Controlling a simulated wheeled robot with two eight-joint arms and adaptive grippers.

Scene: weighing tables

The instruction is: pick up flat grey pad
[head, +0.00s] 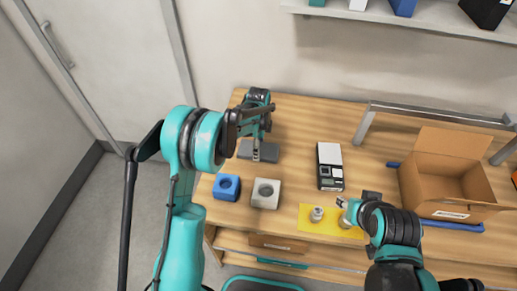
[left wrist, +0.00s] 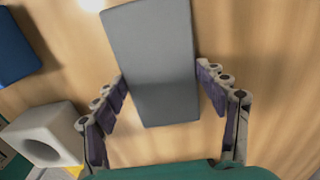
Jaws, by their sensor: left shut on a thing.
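The flat grey pad (head: 270,152) is at the back left of the wooden table, partly hidden by my left gripper (head: 256,153). In the left wrist view the pad (left wrist: 152,50) is a plain rectangular slab between the two fingers of the left gripper (left wrist: 161,84). The fingers are shut on its two long sides near its near end. Whether the pad is clear of the table cannot be told. My right gripper (head: 344,206) is beside a small metal weight (head: 346,221) on the yellow mat (head: 308,229); its finger gap is too small to read.
A blue block (head: 218,194) and a pale block (head: 257,202), each with a round recess, stand just in front of the pad. A scale (head: 329,177) stands right of it. Another metal weight (head: 316,214) is on the mat. An open cardboard box (head: 412,190) is at right.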

